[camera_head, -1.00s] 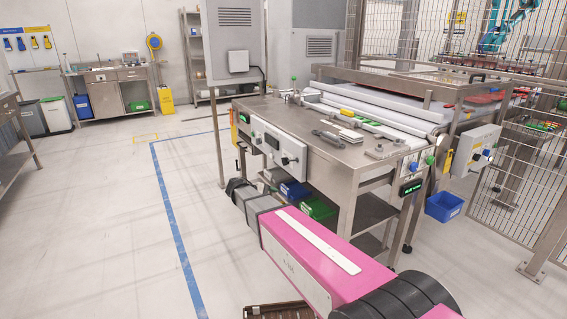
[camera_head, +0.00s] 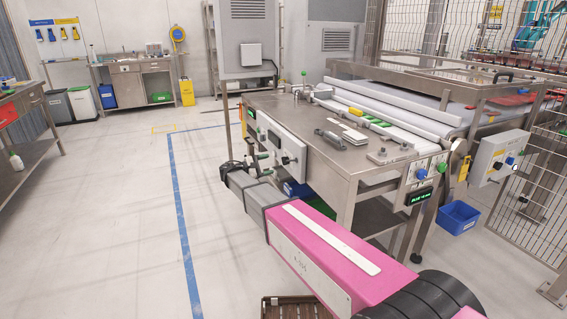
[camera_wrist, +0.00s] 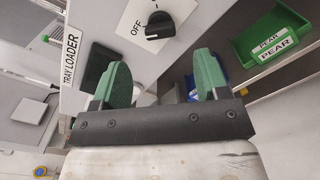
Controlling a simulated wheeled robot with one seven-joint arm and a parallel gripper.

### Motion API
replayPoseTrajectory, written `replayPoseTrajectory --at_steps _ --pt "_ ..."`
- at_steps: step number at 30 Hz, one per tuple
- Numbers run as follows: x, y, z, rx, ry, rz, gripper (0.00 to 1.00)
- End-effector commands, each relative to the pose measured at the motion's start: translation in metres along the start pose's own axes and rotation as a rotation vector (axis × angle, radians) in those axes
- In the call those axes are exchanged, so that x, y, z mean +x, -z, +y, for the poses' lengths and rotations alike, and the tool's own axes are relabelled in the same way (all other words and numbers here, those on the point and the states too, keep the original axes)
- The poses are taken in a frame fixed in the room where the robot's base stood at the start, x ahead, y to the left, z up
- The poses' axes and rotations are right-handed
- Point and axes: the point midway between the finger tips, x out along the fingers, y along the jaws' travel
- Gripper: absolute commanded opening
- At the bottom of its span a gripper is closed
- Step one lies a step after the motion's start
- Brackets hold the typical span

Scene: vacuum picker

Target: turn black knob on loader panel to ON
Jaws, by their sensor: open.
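The white loader panel (camera_head: 281,149) is on the front of the steel bench, with a black knob (camera_head: 287,160) on its right part. In the wrist view the black knob (camera_wrist: 160,25) is at the top on a white plate, with OFF printed to its left. Its grip bar appears to lie toward OFF. The TRAY LOADER label (camera_wrist: 70,58) is at the left. My gripper (camera_wrist: 161,64) is open, with two green fingers spread and nothing between them. The knob is beyond the fingertips, apart from them. In the head view my gripper (camera_head: 264,164) is close to the panel's front.
The bench's steel top (camera_head: 305,120) extends above the panel. A green bin (camera_wrist: 263,38) labelled PEAR and a blue bin are below. A second control box (camera_head: 496,158) and wire fence are at the right. Open floor (camera_head: 110,200) is at the left.

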Motion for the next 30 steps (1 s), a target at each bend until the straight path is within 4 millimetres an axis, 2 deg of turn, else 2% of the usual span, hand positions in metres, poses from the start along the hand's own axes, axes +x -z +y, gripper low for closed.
replayPoseTrajectory --at_steps 6,12,18,26,30 --pt "0.041 0.0 0.0 0.001 0.001 -0.001 0.68" --pt "0.066 0.0 0.0 0.001 0.001 0.0 0.68" --pt "0.076 0.0 0.0 0.001 0.0 0.001 0.68" --pt "0.076 0.0 0.0 0.001 0.0 0.001 0.68" --pt "0.076 0.0 0.0 0.001 0.001 0.001 0.23"
